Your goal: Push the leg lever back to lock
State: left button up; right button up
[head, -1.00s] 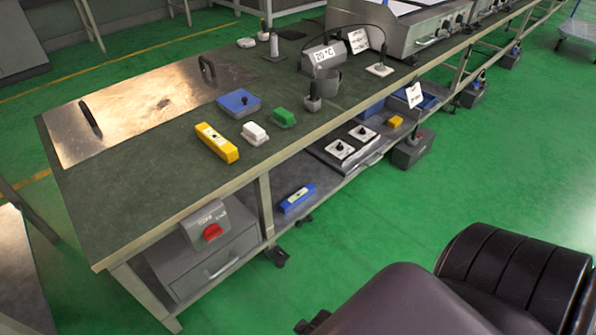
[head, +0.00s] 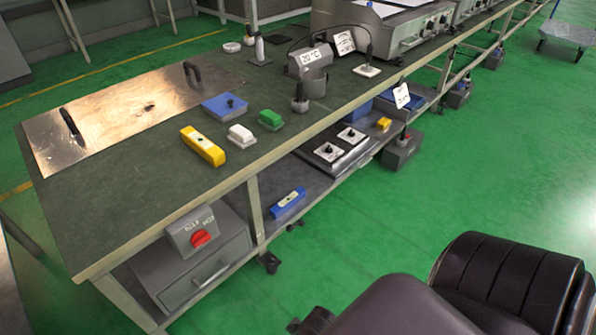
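I see no part clearly marked as the leg lever in the head view. A dark caster foot (head: 270,262) sits at the bottom of the workbench's near front leg; whether it has a lever is too small to tell. A grey box with an upright black lever (head: 403,147) stands on the floor by the bench's front, farther back. Similar grey boxes stand farther along the bench (head: 458,95) (head: 493,60). Neither of my grippers shows in the head view.
A grey box with a red knob (head: 200,238) hangs on the near front edge.

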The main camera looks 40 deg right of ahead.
aim_at(297, 225)
jog(key=z, duration=1.3)
